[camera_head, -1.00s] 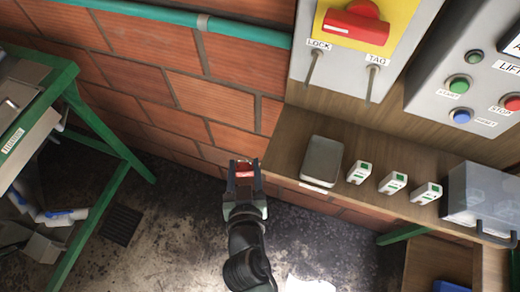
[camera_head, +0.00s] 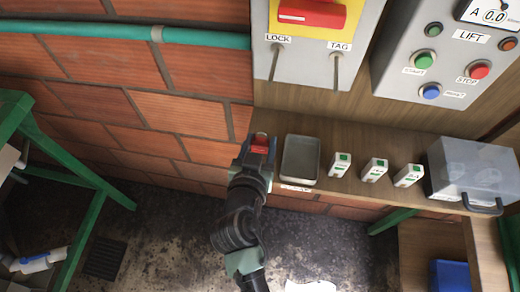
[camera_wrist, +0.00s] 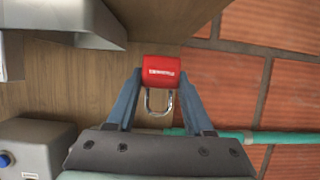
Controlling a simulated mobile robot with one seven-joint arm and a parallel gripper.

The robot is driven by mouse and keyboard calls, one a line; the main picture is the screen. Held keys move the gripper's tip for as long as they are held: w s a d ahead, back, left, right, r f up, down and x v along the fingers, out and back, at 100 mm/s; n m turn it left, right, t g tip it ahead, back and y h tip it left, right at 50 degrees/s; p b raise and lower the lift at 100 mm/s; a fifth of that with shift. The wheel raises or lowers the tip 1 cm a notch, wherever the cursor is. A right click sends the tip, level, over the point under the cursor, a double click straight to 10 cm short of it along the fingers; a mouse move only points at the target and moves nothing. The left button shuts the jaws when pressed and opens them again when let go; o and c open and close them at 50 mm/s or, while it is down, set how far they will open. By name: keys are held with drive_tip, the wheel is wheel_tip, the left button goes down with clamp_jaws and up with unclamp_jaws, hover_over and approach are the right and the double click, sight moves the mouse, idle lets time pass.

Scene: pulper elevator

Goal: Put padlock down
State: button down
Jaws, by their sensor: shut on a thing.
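My gripper (camera_head: 259,152) is shut on a red padlock (camera_head: 260,139), just left of the wooden shelf's left end in the head view. In the wrist view the red padlock (camera_wrist: 161,71) sits between the fingertips of my gripper (camera_wrist: 160,80), with its metal shackle pointing back toward the palm. A grey shallow tray (camera_head: 301,157) lies on the wooden shelf (camera_head: 362,142), a little right of my gripper. The tray looks empty. A small label is on the shelf edge below it.
Several small white-and-green boxes (camera_head: 374,170) and a clear lidded box (camera_head: 470,168) stand right of the tray. Above are LOCK and TAG hooks (camera_head: 335,70) and a LIFT button panel (camera_head: 445,60). A brick wall (camera_head: 140,95) is behind, a green-framed stand (camera_head: 90,205) at left.

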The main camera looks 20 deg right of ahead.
sight(260, 152)
drive_tip(key=shift+f, duration=1.8)
drive_tip(key=shift+f, duration=0.1)
drive_tip(key=shift+f+b, duration=0.1)
drive_tip(key=shift+b, duration=0.2)
drive_tip(key=shift+c, duration=1.4)
unclamp_jaws()
